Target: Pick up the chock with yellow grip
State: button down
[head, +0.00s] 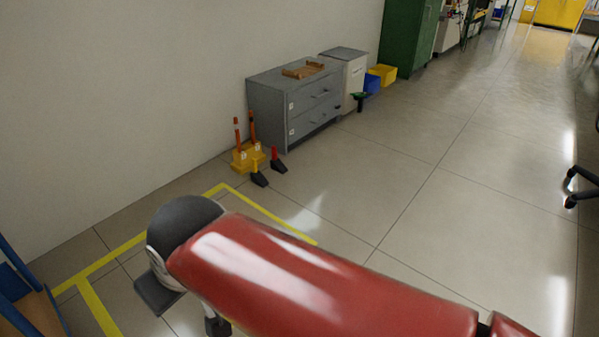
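The chock with yellow grip (259,179) sits on the tiled floor near the wall. It is a small dark wedge with an upright yellow handle. A similar dark chock with a red grip (278,164) stands just to its right and a little farther back. My red arm fills the lower middle of the head view, nearer to me than the chocks and clear of them in the picture. Dark and grey parts of my arm show below its rounded end, but I cannot make out gripper fingers.
A yellow stand (240,160) with two orange posts is right behind the chocks. A grey drawer cabinet (300,105) with a wooden tray (303,70) stands behind it. Yellow tape (270,213) marks the floor in front. A blue-framed piece (22,270) is at left. Open floor lies right.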

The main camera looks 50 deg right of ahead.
aim_at(257, 177)
jog(key=z, duration=1.35)
jog(key=i+j+z, duration=0.1)
jog(key=z, duration=0.7)
jog(key=i+j+z, duration=0.35)
jog(key=j, duration=0.25)
jog(key=i+j+z, duration=0.15)
jog(key=j, duration=0.2)
jog(key=i+j+z, duration=0.15)
jog(key=j, duration=0.2)
jog(key=j+z, duration=0.15)
jog(key=j, duration=0.2)
jog(key=i+j, duration=0.1)
jog(key=j, duration=0.4)
jog(key=i+j, duration=0.15)
jog(key=j, duration=0.3)
jog(key=i+j+z, duration=0.1)
jog(key=j, duration=0.4)
jog(key=i+j, duration=0.1)
jog(key=j, duration=0.4)
jog(key=i+j, duration=0.1)
jog(key=j, duration=0.35)
jog(key=i+j, duration=0.1)
jog(key=j, duration=0.4)
jog(key=z, duration=0.05)
